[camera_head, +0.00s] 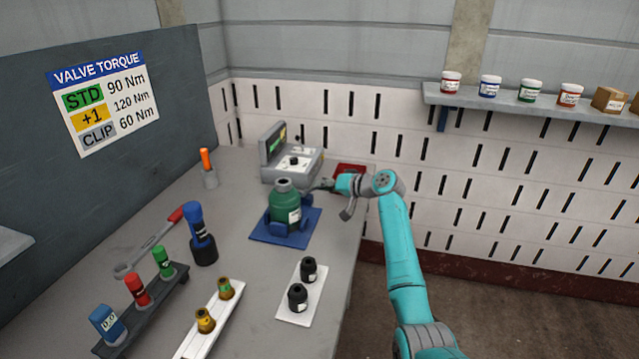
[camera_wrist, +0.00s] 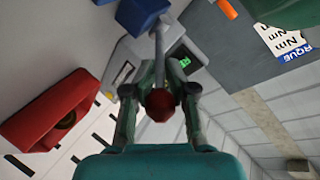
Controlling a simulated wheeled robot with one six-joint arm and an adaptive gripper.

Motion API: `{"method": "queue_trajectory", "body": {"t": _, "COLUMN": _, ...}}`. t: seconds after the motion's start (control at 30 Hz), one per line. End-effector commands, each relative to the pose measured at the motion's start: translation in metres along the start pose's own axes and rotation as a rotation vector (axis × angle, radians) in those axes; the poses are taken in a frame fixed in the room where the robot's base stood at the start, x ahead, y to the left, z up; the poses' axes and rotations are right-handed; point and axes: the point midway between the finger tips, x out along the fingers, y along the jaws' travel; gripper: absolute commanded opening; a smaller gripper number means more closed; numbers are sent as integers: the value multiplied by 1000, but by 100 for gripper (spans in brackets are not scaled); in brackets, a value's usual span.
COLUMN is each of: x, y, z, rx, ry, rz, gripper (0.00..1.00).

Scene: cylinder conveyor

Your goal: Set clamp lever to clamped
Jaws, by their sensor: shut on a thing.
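The clamp lever is a thin grey rod (camera_wrist: 159,58) with a red ball knob (camera_wrist: 160,104) at its end. In the wrist view, my gripper (camera_wrist: 160,88) is shut on the lever, with the knob between its two fingers. In the head view, the green cylinder (camera_head: 286,198) stands upright in the blue clamp base (camera_head: 261,238) on the bench. My gripper (camera_head: 327,186) is just right of and behind the cylinder's neck. The lever is too small and too hidden there to tell its setting.
A grey tester box (camera_head: 301,173) stands behind the cylinder, with a red tray (camera_head: 350,171) at its right. A white strip (camera_head: 290,312) holding two black fittings lies in front. A blue-handled tool (camera_head: 199,226), a wrench (camera_head: 150,246) and an orange-handled tool (camera_head: 206,160) are at left.

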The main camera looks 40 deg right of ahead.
Motion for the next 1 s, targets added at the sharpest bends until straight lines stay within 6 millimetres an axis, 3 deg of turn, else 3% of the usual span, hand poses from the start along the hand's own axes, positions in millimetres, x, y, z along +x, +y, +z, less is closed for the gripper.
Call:
{"method": "queue_trajectory", "body": {"t": 0.77, "x": -4, "y": 9, "z": 3, "rx": 36, "ry": 64, "rz": -84, "gripper": 0}}
{"method": "queue_trajectory", "body": {"t": 0.8, "x": -4, "y": 9, "z": 4, "rx": 36, "ry": 64, "rz": -84, "gripper": 26}}
{"method": "queue_trajectory", "body": {"t": 0.83, "x": -4, "y": 10, "z": 4, "rx": 37, "ry": 64, "rz": -83, "gripper": 33}}
{"method": "queue_trajectory", "body": {"t": 1.0, "x": -3, "y": 9, "z": 4, "rx": 36, "ry": 62, "rz": -84, "gripper": 35}}
